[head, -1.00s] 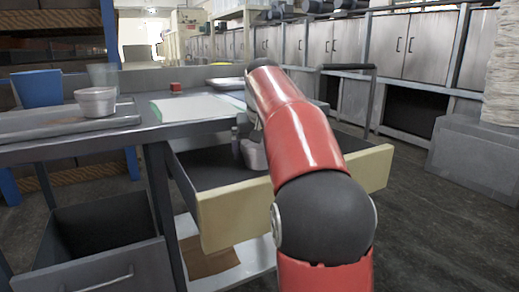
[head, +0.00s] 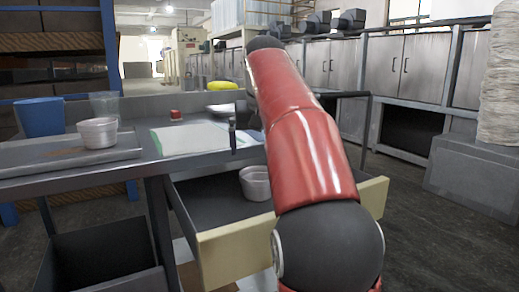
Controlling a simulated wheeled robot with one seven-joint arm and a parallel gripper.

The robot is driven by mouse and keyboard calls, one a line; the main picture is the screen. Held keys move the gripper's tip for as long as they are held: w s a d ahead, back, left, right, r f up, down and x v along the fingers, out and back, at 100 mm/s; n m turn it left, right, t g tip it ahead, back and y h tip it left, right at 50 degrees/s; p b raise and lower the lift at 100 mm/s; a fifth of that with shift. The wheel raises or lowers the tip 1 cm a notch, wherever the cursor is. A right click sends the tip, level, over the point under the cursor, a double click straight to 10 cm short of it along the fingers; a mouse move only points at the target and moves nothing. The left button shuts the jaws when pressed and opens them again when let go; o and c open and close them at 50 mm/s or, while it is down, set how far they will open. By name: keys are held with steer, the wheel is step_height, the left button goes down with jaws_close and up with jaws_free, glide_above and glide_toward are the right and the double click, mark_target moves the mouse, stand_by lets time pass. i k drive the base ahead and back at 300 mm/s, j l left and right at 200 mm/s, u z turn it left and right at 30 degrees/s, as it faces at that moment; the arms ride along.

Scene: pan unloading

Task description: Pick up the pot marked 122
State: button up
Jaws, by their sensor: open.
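A pale round pot (head: 256,184) sits inside the open drawer (head: 228,246) under the table. A similar pale pot (head: 97,133) stands on the metal tray (head: 40,157) at the table's left. I cannot read a number on either pot. My gripper (head: 234,136) is mostly hidden behind my red arm; one dark finger shows above the drawer, near the table's edge. It is open and apart from the pot in the drawer.
The table (head: 180,163) also holds a blue container (head: 40,117), a clear cup (head: 104,104), a small red block (head: 175,115), white-green sheets (head: 190,139) and a shallow dish (head: 221,110). A grey bin (head: 105,238) is below left. Floor is free at right.

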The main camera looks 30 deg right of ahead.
mark_target(97, 134)
steer(key=k, duration=1)
